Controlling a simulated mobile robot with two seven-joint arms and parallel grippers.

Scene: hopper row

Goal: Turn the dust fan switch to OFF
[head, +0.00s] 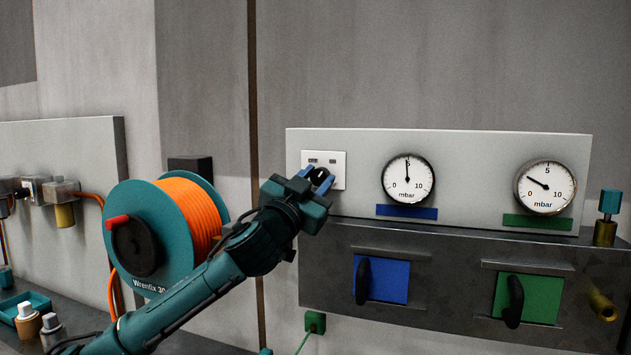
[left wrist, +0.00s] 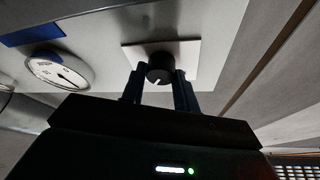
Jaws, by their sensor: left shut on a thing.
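The dust fan switch is a black round knob (left wrist: 160,67) with a white pointer mark, on a white square plate (head: 338,158) with two small dark labels. The plate is on the left end of the pale panel. My left gripper (head: 320,176) is at the plate, its two fingers on either side of the knob and shut on it. In the left wrist view the fingers (left wrist: 160,88) flank the knob. The label text is too small to read, so I cannot tell the switch's position. My right gripper is not in view.
Two mbar gauges (head: 408,179) (head: 545,187) sit right of the switch. Below are a blue hopper plate (head: 390,280) and a green one (head: 541,297) with black handles. An orange hose reel (head: 190,215) stands left, close to my left arm.

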